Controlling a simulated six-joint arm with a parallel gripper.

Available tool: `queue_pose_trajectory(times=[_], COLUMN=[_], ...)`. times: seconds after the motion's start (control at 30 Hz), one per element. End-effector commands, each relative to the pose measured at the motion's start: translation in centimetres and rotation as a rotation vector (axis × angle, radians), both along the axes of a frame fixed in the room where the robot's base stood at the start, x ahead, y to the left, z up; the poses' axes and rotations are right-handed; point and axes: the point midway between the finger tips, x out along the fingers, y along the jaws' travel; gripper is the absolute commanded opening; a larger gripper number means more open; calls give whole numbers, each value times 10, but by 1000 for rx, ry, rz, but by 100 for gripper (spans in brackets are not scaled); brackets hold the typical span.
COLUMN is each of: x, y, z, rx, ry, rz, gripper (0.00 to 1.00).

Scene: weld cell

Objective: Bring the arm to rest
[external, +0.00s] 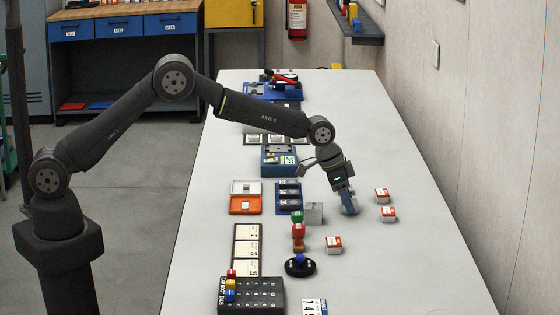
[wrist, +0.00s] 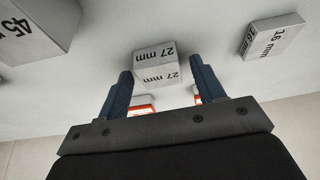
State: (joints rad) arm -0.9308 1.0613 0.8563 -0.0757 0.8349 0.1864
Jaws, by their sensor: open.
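My gripper (external: 348,205) hangs over the white table (external: 400,265) on the right side of the external view, left of two red-and-white blocks. In the wrist view, the two blue fingers of my gripper (wrist: 160,72) are spread apart. A grey block marked 27 mm (wrist: 157,58) shows between and beyond the fingertips. I cannot tell how far it is from them. My arm reaches from the left across the table, bent at the elbow.
Red-and-white blocks (external: 382,195), (external: 388,214) and (external: 334,244) lie around my gripper. A grey block (external: 314,212), a red-and-green piece (external: 298,232) and a black round base (external: 300,266) stand nearby. The wrist view shows blocks marked 45 (wrist: 40,30) and 16 mm (wrist: 272,38).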

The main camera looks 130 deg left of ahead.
Motion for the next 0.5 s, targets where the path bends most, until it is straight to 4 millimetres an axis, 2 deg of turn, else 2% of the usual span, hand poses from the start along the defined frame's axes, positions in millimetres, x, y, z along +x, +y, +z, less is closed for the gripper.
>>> queue_pose_trajectory(times=[0.03,0.5], x=[-2,-27], y=[-2,-27], z=[15,98], rx=[4,1], ry=[-3,0], rz=[0,1], gripper=[62,62])
